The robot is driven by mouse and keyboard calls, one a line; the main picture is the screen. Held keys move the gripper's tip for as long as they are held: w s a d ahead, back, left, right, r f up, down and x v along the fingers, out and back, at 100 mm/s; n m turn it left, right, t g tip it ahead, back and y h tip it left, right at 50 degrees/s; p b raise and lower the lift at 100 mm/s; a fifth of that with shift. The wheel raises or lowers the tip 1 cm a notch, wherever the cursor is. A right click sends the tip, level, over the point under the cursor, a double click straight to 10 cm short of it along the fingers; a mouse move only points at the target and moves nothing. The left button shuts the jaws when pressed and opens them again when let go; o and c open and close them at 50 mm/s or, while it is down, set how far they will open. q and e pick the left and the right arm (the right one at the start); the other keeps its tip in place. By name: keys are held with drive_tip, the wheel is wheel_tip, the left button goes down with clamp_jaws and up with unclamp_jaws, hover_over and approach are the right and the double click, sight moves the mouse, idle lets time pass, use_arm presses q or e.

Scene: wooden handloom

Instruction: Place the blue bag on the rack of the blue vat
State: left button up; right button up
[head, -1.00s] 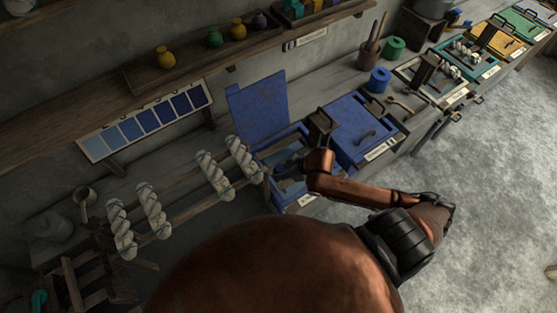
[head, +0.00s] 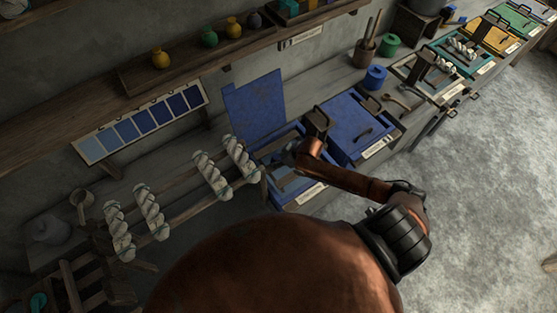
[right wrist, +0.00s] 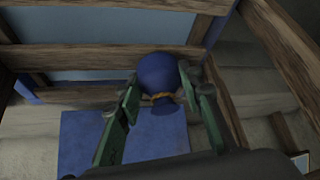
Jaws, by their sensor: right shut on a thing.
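The blue bag (right wrist: 158,76), round with a tan tie around its neck, is held between the green fingers of my right gripper (right wrist: 160,88) in the right wrist view. Wooden bars of the rack (right wrist: 100,57) lie behind the bag, over pale blue liquid. I cannot tell whether the bag touches the bars. In the head view my right gripper (head: 287,154) is over the open blue vat (head: 308,192), and the bag cannot be made out there. My left gripper is not in view.
The vat's blue lid (head: 255,108) stands raised at its back. A closed blue vat (head: 357,125) is to the right. White twisted skeins (head: 212,174) hang on wooden rails to the left. A shelf with small pots (head: 209,37) runs above.

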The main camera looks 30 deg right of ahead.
drive_tip(key=shift+f, duration=0.15)
drive_tip(key=o, duration=1.2)
drive_tip(key=shift+c, duration=0.2)
drive_tip(key=v, duration=1.2)
drive_tip(key=shift+p, duration=0.35)
